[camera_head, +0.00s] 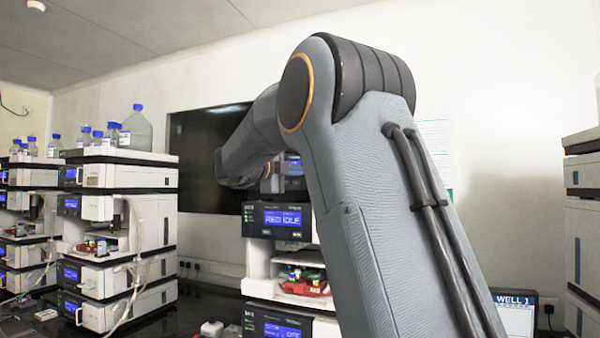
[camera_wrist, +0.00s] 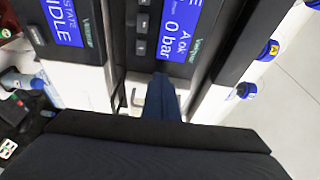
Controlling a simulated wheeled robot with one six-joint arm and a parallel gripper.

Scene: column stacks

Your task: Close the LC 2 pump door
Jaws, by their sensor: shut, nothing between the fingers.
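The middle column stack in the head view holds the pump module (camera_head: 293,168), mostly hidden behind my arm. In the wrist view, turned on its side, the pump's dark front panel (camera_wrist: 122,40) has a blue display (camera_wrist: 182,28) reading "A OK" and "0 bar". White housing and small metal fittings (camera_wrist: 136,97) show below the panel. I cannot make out the door's edge or how far open it is. My gripper (camera_wrist: 162,92) is shut and empty, its fingers reaching toward the pump's front. Contact cannot be told. In the head view my arm hides the gripper.
An "IDLE" display module (camera_head: 282,218) sits below the pump, above an open bay with a red tray (camera_head: 302,288). Another stack (camera_head: 128,175) with bottles on top stands left, and a white stack (camera_head: 585,220) right. Blue-capped bottles (camera_wrist: 268,50) are near the gripper.

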